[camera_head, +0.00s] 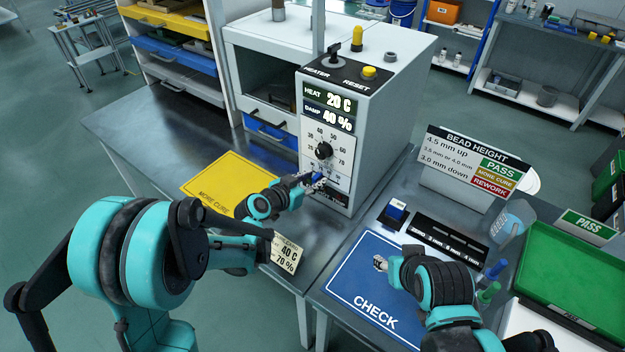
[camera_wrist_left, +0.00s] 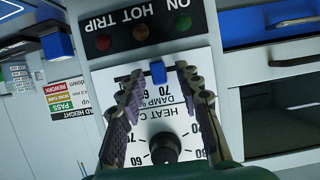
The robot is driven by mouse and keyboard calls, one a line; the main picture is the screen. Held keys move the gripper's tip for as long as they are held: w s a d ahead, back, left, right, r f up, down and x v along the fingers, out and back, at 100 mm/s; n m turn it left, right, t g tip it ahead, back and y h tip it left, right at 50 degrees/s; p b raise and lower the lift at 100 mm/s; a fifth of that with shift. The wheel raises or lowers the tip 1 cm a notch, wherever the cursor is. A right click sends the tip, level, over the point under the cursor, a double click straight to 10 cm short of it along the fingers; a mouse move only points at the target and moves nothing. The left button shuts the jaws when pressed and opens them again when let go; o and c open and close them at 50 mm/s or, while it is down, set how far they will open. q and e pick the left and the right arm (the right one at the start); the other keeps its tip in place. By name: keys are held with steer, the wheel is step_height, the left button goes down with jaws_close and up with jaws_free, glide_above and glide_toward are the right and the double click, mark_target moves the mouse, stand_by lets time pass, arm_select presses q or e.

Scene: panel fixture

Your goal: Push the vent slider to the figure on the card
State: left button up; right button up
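The cabinet's blue vent slider knob (camera_head: 318,177) is low on the white control panel; the left wrist view shows it too (camera_wrist_left: 158,72). My left gripper (camera_wrist_left: 158,76) is open, with one finger on each side of the knob and gaps visible. In the head view my left gripper (camera_head: 308,182) is at the panel front. The slider scale is partly hidden by the fingers. The display (camera_head: 331,111) reads heat 20 C and damp 40 %. The card (camera_head: 287,255) reads 40 C and 70 %, partly covered by my left arm. My right gripper (camera_head: 381,263) is over the blue CHECK mat.
A black heat dial (camera_head: 323,150) sits above the slider, close to my left gripper. A yellow MORE CURE mat (camera_head: 222,183) lies left. The blue CHECK mat (camera_head: 352,292), a bead height sign (camera_head: 474,160) and a green tray (camera_head: 575,262) are on the right.

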arm_select(q)
steer(key=v, duration=1.2)
steer(key=shift+s+f, duration=0.1)
steer(key=shift+s, duration=0.05)
steer(key=s+a+n+g+y, duration=0.2)
steer(key=s+a+n+y, duration=0.1)
steer(key=s, duration=0.6)
steer(key=s+a+n+g+y, duration=0.1)
steer(key=s+a+n+y, duration=0.3)
steer(key=s+a, duration=0.4)
steer(key=shift+s+a+f+g+y, duration=0.25)
steer(key=shift+s+f+g+y, duration=0.15)
steer(key=shift+s, duration=0.35)
